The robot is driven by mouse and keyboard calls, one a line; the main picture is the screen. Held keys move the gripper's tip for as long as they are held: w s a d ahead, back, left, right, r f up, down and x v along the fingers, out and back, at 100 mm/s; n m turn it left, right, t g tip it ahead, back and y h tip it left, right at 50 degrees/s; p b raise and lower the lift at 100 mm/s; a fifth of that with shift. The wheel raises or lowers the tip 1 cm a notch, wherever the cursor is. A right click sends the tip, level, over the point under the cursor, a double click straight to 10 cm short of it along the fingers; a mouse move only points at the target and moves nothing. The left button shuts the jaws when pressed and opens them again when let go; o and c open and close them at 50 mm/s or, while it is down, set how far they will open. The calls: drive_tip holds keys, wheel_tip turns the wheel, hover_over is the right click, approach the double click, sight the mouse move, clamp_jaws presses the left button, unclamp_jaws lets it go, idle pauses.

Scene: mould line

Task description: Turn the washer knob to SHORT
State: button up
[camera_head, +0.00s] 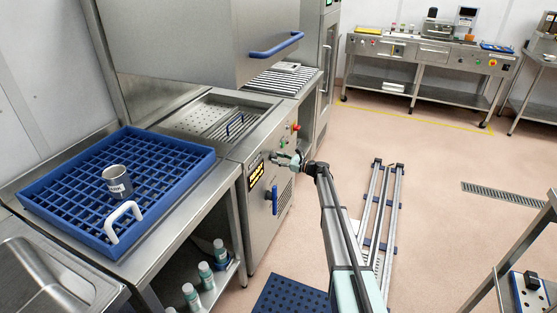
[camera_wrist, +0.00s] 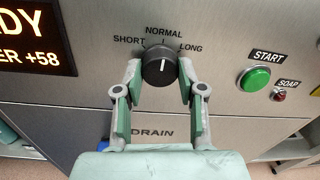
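The washer knob (camera_wrist: 160,66) is a round black dial with a pale pointer line, on the steel front panel in the wrist view. Its pointer stands almost straight up, toward NORMAL. SHORT (camera_wrist: 128,40) is printed at its upper left and LONG (camera_wrist: 191,48) at its right. My gripper (camera_wrist: 160,74) is open, with one finger on each side of the knob's lower half; I cannot tell whether the fingertips touch it. In the head view my gripper (camera_head: 284,158) is at the washer's front panel, and the knob is hard to make out there.
The green START button (camera_wrist: 255,79) and red SOAP button (camera_wrist: 279,95) sit right of the knob, and a lit display (camera_wrist: 36,40) left. A blue handle (camera_head: 274,200) is below on the washer front. A blue rack (camera_head: 60,212) with a metal cup (camera_head: 117,182) stands left.

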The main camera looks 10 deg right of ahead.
drive_tip(key=shift+f+n+b, duration=0.2)
drive_tip(key=shift+n+b, duration=0.1)
drive_tip(key=shift+b, duration=0.4)
drive_tip(key=shift+r+n+y+b, duration=0.1)
drive_tip(key=shift+n+y+b, duration=0.2)
drive_tip(key=shift+n+b, duration=5.75)
drive_tip(key=m+b, duration=0.2)
drive_tip(key=shift+r+b, duration=0.1)
drive_tip(key=shift+b, duration=0.2)
drive_tip(key=o, duration=1.2)
drive_tip(key=shift+a, duration=0.1)
drive_tip(key=shift+c, duration=0.2)
drive_tip(key=shift+m, duration=0.25)
